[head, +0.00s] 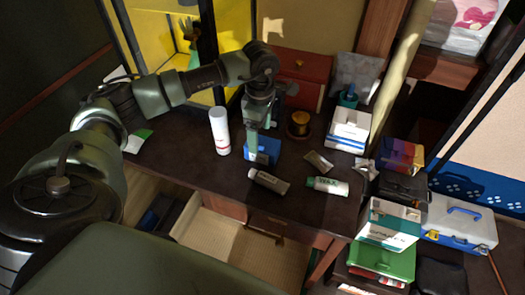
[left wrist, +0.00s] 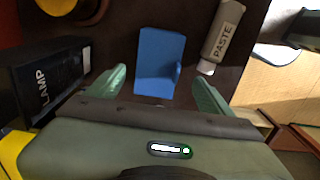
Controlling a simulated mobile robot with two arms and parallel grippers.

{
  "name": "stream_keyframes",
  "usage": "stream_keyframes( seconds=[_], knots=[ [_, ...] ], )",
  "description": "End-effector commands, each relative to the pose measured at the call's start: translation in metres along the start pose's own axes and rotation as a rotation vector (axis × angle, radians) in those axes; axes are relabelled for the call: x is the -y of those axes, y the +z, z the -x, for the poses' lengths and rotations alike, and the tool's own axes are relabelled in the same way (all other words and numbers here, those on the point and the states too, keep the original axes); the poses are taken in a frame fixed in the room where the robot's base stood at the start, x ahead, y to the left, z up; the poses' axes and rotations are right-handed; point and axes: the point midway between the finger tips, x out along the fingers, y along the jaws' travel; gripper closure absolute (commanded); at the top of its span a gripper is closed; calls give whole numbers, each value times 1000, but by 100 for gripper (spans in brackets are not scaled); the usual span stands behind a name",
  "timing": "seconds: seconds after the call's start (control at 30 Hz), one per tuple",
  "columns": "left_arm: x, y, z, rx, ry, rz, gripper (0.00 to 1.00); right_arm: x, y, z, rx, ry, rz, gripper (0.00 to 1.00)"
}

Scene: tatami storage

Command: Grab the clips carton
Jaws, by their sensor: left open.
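A plain blue carton, which I take to be the clips carton (head: 268,149), stands on the dark tabletop; no label is readable on it. My left gripper (head: 256,147) reaches down over the table right at the carton and partly covers it. In the left wrist view the carton (left wrist: 160,58) lies between the two green fingers of my left gripper (left wrist: 157,78). The fingers are apart, with dark gaps between them and the carton on both sides. My right gripper is not in view.
A grey paste tube (left wrist: 223,35) lies close beside the carton, and a dark lamp box (left wrist: 45,75) stands on its other side. A white bottle (head: 220,132), a spool (head: 298,125) and a green-white tube (head: 327,186) are nearby. An open drawer (head: 215,235) is below the front edge.

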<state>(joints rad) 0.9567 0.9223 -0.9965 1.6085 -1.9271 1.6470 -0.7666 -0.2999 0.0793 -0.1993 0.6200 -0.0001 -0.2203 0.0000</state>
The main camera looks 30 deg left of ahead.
Motion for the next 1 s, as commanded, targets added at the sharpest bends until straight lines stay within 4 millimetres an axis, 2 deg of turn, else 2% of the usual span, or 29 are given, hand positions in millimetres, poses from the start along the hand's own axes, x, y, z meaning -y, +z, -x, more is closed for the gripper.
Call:
stream_keyframes(
  seconds=[0.37, 0.67, 0.9, 1.0],
  knots=[
    [-4, 3, -50, 4, -1, 0, 18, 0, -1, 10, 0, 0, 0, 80],
    [-4, 4, -55, 5, 2, -1, 18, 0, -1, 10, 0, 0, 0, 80],
    [-4, 4, -55, 5, 1, 0, 85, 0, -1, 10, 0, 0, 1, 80],
    [-4, 4, -54, 5, 2, 0, 85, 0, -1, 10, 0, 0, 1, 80]
  ],
)
